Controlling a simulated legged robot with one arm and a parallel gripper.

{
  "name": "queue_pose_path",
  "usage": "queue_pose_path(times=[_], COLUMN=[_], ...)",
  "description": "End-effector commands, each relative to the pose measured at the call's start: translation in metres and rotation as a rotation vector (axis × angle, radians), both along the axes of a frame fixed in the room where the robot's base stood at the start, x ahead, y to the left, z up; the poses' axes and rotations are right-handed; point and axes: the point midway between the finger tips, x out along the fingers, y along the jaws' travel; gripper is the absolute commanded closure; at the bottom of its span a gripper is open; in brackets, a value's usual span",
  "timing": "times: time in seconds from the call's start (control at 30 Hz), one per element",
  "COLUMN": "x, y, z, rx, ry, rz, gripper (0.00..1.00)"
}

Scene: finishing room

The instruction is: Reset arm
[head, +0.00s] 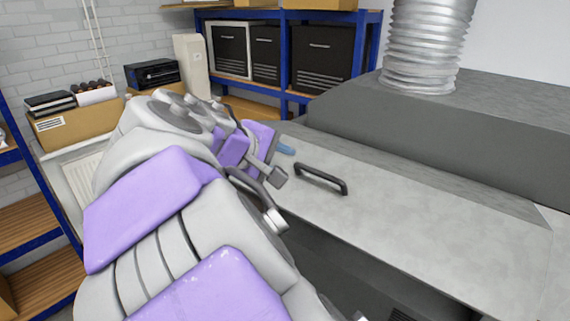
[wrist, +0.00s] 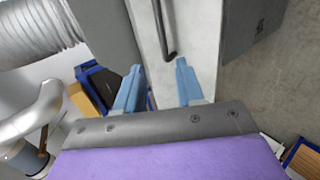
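My arm, with purple and light grey covers, reaches out over the grey machine (head: 400,215) in the head view. My gripper (head: 285,150) shows there as a small blue tip near a dark bar handle (head: 322,180) on the machine's flat top. In the wrist view my gripper (wrist: 158,70) has two blue fingers spread apart with nothing between them. The handle (wrist: 163,28) shows beyond the fingertips and looks apart from them. The base of the fingers is hidden behind the grey and purple wrist cover.
A silver ribbed duct (head: 425,45) rises from the machine's raised back part. Blue shelving (head: 288,70) with dark boxes stands behind. Cardboard boxes (head: 75,128) and a pale radiator are at the left. The machine's top right of the handle is clear.

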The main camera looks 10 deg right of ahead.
Motion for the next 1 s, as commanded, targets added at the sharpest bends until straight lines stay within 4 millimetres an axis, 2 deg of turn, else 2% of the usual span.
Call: queue_pose_path(times=[0.33,0.47,0.57,0.73,0.87,1.0], x=[-0.002,-0.016,-0.041,-0.103,-0.154,-0.212], y=[-0.002,-0.02,-0.045,-0.081,-0.09,-0.083], z=[-0.002,-0.03,-0.077,-0.175,-0.249,-0.327], rx=[0.005,0.051,0.132,0.315,0.46,0.613], ry=[0.001,0.024,0.065,0.15,0.215,0.293], rz=[-0.004,-0.048,-0.121,-0.27,-0.377,-0.487], gripper=[0.62,0.62,0.62,0.62,0.62,0.62])
